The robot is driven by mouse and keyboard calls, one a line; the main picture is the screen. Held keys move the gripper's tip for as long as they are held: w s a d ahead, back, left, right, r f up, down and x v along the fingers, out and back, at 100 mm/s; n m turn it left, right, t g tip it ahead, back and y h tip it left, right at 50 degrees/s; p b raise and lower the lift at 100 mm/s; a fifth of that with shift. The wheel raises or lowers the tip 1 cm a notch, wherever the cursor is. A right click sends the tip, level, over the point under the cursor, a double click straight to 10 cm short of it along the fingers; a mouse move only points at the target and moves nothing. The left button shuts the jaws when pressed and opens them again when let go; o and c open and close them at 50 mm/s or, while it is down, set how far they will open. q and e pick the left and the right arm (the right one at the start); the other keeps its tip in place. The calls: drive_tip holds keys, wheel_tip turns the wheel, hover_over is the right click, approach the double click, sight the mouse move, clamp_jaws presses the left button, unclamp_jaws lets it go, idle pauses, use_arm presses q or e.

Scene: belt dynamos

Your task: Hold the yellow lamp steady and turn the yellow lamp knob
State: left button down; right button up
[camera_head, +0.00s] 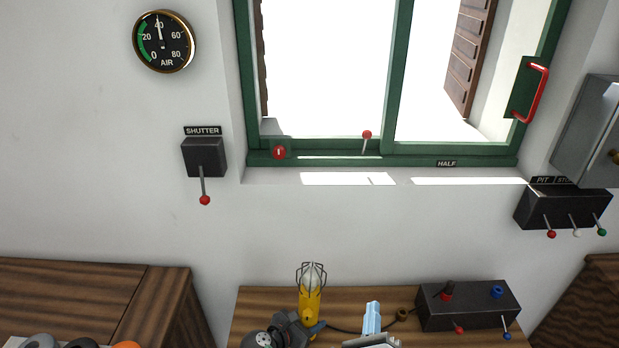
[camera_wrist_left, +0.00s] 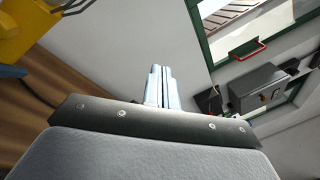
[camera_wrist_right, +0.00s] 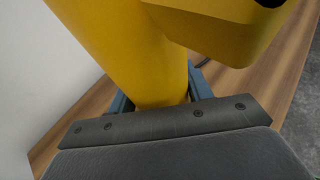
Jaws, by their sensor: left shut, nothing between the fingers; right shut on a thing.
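The yellow lamp (camera_head: 310,299) stands upright on the wooden table, with a clear bulb inside a wire cage on top. My right gripper (camera_head: 315,328) is shut on its yellow body, which also fills much of the right wrist view (camera_wrist_right: 130,45). The blue fingers show on either side of the body. My left gripper (camera_head: 373,312) is shut and empty, to the right of the lamp and apart from it. Its closed fingers show in the left wrist view (camera_wrist_left: 158,85), with part of the lamp (camera_wrist_left: 45,20) at top left. I cannot make out the lamp's knob clearly.
A dark control box (camera_head: 468,308) with a red knob (camera_head: 446,291), a blue knob (camera_head: 497,291) and levers stands at the table's right. A dark cable and a small brown round part (camera_head: 402,314) lie between box and lamp. The wall and window are behind.

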sight(307, 316)
use_arm(q)
drive_tip(key=s+a+f+g+y, duration=0.25)
drive_tip(key=a+f+y, duration=0.35)
drive_tip(key=a+f, duration=0.45)
drive_tip(key=shift+w+a+r, duration=0.15)
drive_tip(key=shift+w, duration=1.05)
drive_tip(key=shift+w+a+r, duration=0.1)
drive_tip(key=shift+w+a, duration=0.1)
drive_tip(key=shift+w, duration=1.05)
drive_tip(key=shift+w+a+r, duration=0.15)
drive_tip(key=shift+w, duration=1.05)
drive_tip(key=shift+a+f, duration=0.1)
drive_tip(key=shift+f, duration=0.05)
drive_tip(key=shift+s+d+f, duration=0.1)
drive_tip(key=shift+d+f, duration=0.35)
drive_tip(key=shift+f, duration=0.15)
drive_tip(key=shift+f, duration=0.2)
